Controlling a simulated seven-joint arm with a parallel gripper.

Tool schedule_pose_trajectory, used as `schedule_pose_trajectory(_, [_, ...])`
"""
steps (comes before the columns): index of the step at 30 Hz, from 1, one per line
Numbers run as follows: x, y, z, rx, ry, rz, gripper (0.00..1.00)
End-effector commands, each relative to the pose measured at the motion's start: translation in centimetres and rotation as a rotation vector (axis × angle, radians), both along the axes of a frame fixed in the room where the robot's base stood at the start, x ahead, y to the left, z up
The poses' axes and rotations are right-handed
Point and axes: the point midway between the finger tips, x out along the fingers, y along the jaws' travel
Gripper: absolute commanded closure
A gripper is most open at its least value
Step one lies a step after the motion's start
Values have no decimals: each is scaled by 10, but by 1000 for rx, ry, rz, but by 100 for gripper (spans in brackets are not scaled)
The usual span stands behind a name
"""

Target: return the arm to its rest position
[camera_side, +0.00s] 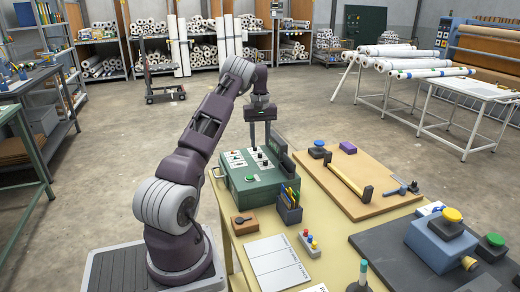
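My arm is purple and grey. It rises from its base on a grey plate at the lower left, bends at the elbow at upper centre, and its end points down. My gripper (261,138) hangs just above the back of a green control box (246,187) on the table. Its two dark fingers appear apart, with nothing visible between them. Whether the fingertips touch the box cannot be told from this angle.
The yellow table (325,231) holds a pen holder (288,207), a wooden board (377,199) with a yellow-black bar, and a blue box with a yellow button (440,243). A brown block (244,223) lies near the front.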

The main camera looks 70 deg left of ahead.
Motion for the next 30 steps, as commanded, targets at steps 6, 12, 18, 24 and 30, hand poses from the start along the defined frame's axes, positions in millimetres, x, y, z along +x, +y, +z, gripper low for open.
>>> schedule_pose_trajectory(6, [0, 0, 27, 1, 1, 1, 63])
schedule_pose_trajectory(12, [0, 0, 28, 0, 1, 1, 63])
schedule_pose_trajectory(18, [0, -1, 28, 1, 0, 0, 63])
schedule_pose_trajectory(24, [34, -71, 105, 29, -92, -126, 63])
schedule_pose_trajectory(30, [33, -245, 203, 68, -236, -473, 63])
